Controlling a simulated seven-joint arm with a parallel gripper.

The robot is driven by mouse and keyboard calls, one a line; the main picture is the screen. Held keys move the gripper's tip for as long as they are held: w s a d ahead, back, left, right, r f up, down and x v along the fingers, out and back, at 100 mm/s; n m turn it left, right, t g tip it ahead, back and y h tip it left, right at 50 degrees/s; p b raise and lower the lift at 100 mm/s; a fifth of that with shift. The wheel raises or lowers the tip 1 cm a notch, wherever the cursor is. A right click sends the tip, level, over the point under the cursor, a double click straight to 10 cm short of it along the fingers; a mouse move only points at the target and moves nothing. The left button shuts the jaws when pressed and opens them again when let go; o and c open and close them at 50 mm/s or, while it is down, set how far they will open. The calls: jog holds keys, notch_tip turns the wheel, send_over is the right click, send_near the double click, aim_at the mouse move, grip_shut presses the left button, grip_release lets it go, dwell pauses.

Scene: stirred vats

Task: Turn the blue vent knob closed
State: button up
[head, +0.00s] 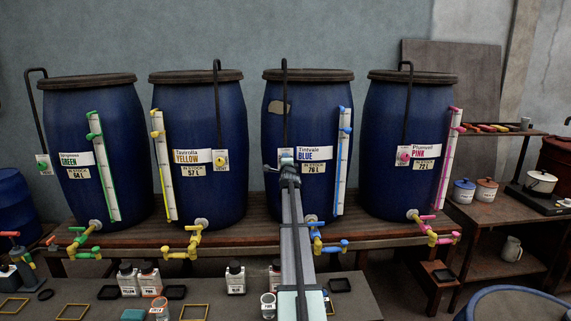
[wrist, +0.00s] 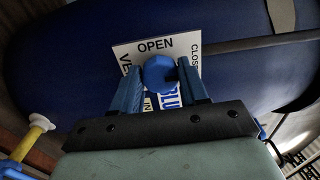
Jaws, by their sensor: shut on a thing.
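The blue vent knob (wrist: 158,73) shows in the wrist view in front of a white plate (wrist: 122,52) lettered OPEN at the top and CLOSE at the right, partly cut off by a finger. My gripper (wrist: 160,80) has its two blue fingers on either side of the knob, shut on it. No pointer on the knob is visible. In the head view my gripper (head: 287,166) reaches the front of the blue-labelled vat (head: 320,125) and hides the knob. The vat's white label reads BLUE (head: 314,154).
The green vat (head: 95,125), yellow vat (head: 225,120) and pink vat (head: 385,125) stand in the same row on a wooden bench (head: 260,232). Coloured taps stick out below. A front table (head: 355,302) holds bottles and trays. A black pipe rises beside my gripper.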

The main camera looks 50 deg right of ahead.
dwell(0.4)
jog(key=o, duration=1.1)
jog(key=shift+c, duration=0.2)
jog(key=v, duration=1.4)
jog(key=shift+d, duration=0.1)
